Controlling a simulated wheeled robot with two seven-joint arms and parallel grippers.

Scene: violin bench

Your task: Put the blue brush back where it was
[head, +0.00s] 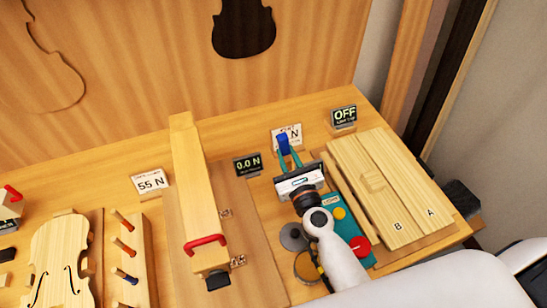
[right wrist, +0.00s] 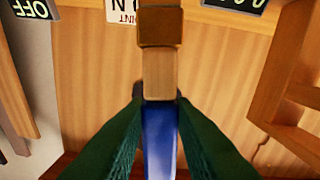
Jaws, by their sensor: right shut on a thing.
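My right gripper (head: 285,155) is shut on the blue brush (head: 283,143), above the right part of the bench, in front of a white sign. In the right wrist view the brush's blue part (right wrist: 160,138) sits between the green fingers (right wrist: 160,125). A pale wood piece and a brown band show in line above it; I cannot tell whether they belong to the brush. A wooden rack (head: 143,262) at the left holds several tilted wooden pegs with red or blue ends. My left gripper is out of view.
A long wooden beam (head: 190,170) with a red handle stands mid-bench. A violin body (head: 60,255) lies left. Boards marked A and B (head: 385,185) and a teal box (head: 348,228) lie right. Small signs, including 55 N (head: 151,182), stand along the back.

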